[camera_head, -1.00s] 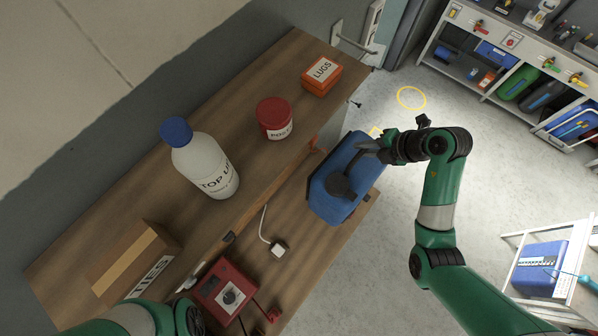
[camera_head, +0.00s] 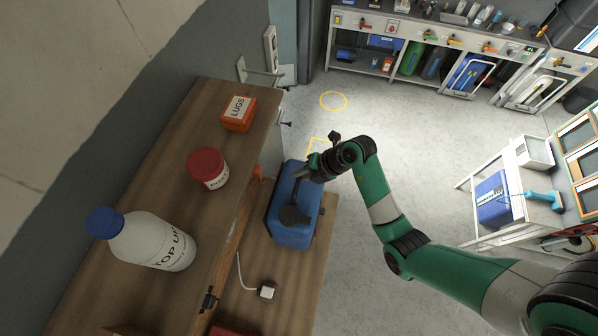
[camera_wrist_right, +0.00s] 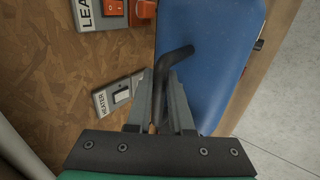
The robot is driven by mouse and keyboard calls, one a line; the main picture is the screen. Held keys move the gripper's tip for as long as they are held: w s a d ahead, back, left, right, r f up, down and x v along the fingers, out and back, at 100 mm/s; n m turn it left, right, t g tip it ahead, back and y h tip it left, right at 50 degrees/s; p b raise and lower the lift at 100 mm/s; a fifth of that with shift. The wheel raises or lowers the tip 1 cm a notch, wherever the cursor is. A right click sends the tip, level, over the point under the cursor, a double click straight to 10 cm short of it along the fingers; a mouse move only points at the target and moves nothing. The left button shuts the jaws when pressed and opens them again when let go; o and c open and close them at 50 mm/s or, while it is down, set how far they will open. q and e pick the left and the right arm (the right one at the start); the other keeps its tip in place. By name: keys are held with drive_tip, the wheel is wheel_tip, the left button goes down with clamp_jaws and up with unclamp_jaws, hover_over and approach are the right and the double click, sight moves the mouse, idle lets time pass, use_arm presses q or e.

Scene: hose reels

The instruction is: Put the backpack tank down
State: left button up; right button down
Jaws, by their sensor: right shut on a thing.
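The backpack tank (camera_head: 287,236) is a blue box-shaped tank with a dark round cap, at the lower wooden shelf of the bench in the head view. My right gripper (camera_head: 306,181) is at its far upper end. In the right wrist view, the gripper (camera_wrist_right: 165,85) is shut on a dark bent handle (camera_wrist_right: 178,58), with the blue tank (camera_wrist_right: 208,45) right beside and beyond it. Whether the tank's underside touches the shelf is hidden. My left gripper is out of view.
A white cart (camera_head: 533,152) stands right.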

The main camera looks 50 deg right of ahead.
drive_tip(key=shift+w+f, duration=0.1)
drive_tip(key=shift+f, duration=0.95)
drive_tip(key=c, duration=0.8)
unclamp_jaws()
drive_tip(key=shift+f, duration=0.15)
drive_tip(key=v, duration=1.2)
